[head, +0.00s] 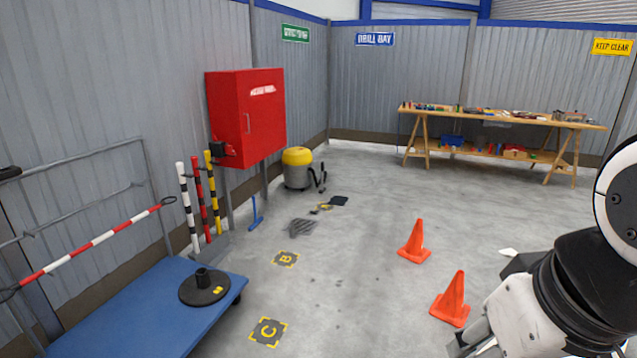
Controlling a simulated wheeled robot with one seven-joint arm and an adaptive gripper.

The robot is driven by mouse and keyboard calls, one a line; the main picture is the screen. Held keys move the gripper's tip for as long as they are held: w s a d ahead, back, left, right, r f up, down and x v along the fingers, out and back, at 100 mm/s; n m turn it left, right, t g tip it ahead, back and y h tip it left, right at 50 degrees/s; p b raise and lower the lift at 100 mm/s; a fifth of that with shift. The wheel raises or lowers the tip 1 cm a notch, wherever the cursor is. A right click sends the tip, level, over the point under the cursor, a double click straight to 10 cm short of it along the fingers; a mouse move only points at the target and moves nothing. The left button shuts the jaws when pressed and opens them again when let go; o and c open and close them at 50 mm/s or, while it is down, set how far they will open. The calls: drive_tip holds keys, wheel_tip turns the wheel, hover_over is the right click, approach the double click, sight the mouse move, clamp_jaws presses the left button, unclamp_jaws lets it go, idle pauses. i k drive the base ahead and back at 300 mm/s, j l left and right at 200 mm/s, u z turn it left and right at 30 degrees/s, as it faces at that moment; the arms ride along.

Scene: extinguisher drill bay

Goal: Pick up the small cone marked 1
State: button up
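Two small orange cones stand upright on the grey floor in the head view. The farther cone (414,243) is right of the picture's middle. The nearer cone (452,300) is lower and a little to its right. I cannot read a number on either cone. My arm comes in from the right edge. My gripper (470,346) is at the bottom edge, in front of the nearer cone in the picture, and only partly in view. Its fingertips are cut off, so I cannot tell whether it is open or holds anything.
A blue platform trolley (150,312) carries a black round base (204,288) at left. Floor marks B (286,259) and C (268,332) lie left of the cones. A red cabinet (246,117), yellow-grey vacuum (298,170) and workbench (490,118) stand behind. Floor around the cones is mostly clear.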

sight(449, 308)
drive_tip(key=i+z, duration=0.25)
drive_tip(key=i, duration=0.5)
drive_tip(key=i+j+z, duration=0.25)
drive_tip(key=i, duration=0.55)
drive_tip(key=i+j+z, duration=0.1)
drive_tip(key=i+z, duration=0.4)
drive_tip(key=i+j+z, duration=0.3)
drive_tip(key=z, duration=0.15)
drive_tip(key=i+j+z, duration=0.5)
drive_tip(key=k+l, duration=0.05)
drive_tip(key=l, duration=0.05)
